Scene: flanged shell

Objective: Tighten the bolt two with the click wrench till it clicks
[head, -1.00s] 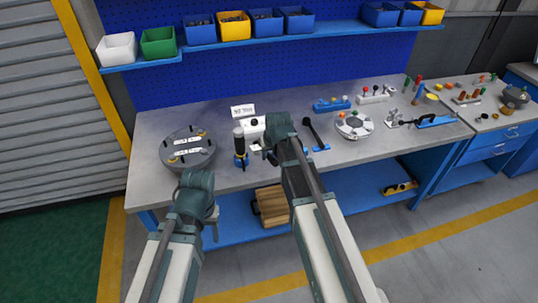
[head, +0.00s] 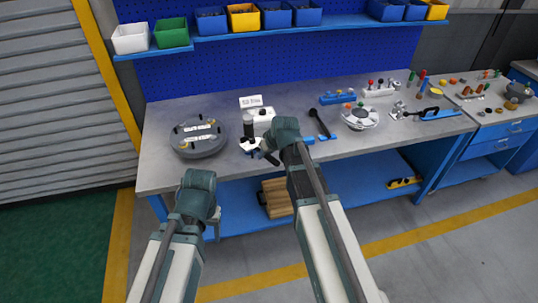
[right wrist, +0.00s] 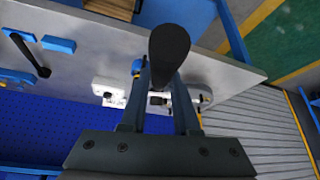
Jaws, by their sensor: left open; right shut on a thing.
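The round grey flanged shell (head: 186,152) lies on the left of the bench, with white labels and small yellowish fittings on top. Which bolt is number two is too small to tell. My right gripper (head: 263,152) is shut on a tool with a black handle (head: 248,128), right of the shell. In the right wrist view the black handle (right wrist: 168,50) stands between the two fingers (right wrist: 160,100); its lower end is hidden. I cannot tell if it is off the bench. My left gripper (head: 210,222) is open and empty, in front of the bench edge.
A white box (head: 263,120) with a sign (head: 251,102) stands behind the right gripper. A black-handled wrench (head: 320,123) lies to its right. The bench front left is clear.

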